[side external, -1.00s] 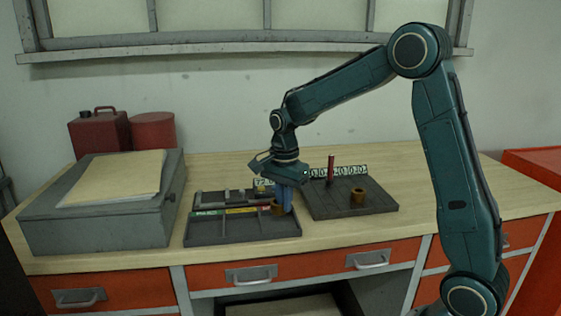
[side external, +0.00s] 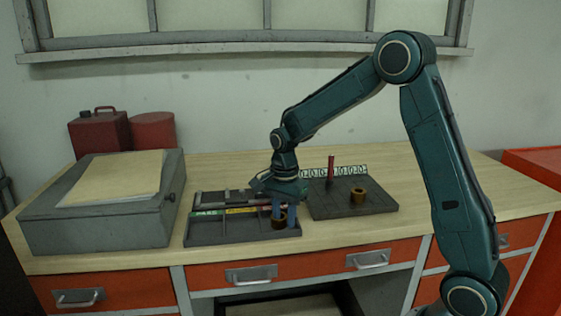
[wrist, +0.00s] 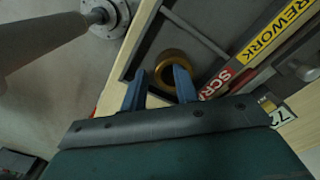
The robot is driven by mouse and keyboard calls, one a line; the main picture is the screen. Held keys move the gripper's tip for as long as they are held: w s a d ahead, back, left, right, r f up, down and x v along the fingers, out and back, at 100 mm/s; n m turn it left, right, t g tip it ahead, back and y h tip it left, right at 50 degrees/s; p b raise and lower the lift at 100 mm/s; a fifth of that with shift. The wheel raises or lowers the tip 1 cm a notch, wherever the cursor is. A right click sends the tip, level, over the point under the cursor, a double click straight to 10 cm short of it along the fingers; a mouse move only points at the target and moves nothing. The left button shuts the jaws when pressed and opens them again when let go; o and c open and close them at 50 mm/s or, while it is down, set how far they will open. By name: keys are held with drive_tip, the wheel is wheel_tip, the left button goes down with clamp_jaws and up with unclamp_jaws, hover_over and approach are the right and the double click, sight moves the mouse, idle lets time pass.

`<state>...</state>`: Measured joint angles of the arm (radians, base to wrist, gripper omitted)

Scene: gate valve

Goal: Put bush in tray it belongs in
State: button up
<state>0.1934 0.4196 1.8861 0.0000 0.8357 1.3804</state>
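A brass-coloured bush (side external: 279,222) sits low in the right end of the dark sorting tray (side external: 215,238). In the wrist view the bush (wrist: 171,64) is a ring lying in a compartment beside the red label reading "SCR" (wrist: 216,82), partly hidden by a finger. My gripper (side external: 284,215) is over that compartment, blue fingers down. In the wrist view the fingers of my gripper (wrist: 160,80) stand apart, with the bush seen beyond their tips.
The yellow "REWORK" label (wrist: 277,27) is next to the red one, with a green label (side external: 208,212) further left. Metal parts (side external: 235,194) lie in the tray's back. A red upright pin (side external: 331,170) stands on the dark board (side external: 375,204). A grey box (side external: 100,225) is left.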

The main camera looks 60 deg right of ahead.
sight(284, 217)
drive_tip(key=shift+r, duration=0.2)
wheel_tip(284, 217, up, 12)
idle(0.9)
idle(0.5)
drive_tip(key=s+a+r+n+t, duration=0.1)
drive_tip(key=s+a+r+n, duration=0.25)
drive_tip(key=s, duration=0.25)
drive_tip(key=s+a+r+n+t, duration=0.2)
drive_tip(key=s+n, duration=0.3)
drive_tip(key=s+a+f+n+t, duration=0.1)
drive_tip(key=s+n, duration=0.3)
drive_tip(key=s, duration=0.2)
drive_tip(key=s+a+f+n+t, duration=0.1)
drive_tip(key=s+f+n, duration=0.1)
drive_tip(key=s+n, duration=0.3)
drive_tip(key=shift+s+a+t, duration=0.3)
drive_tip(key=shift+s+a, duration=0.05)
drive_tip(key=shift+s, duration=0.75)
drive_tip(key=shift+o, duration=0.4)
drive_tip(key=shift+n, duration=0.25)
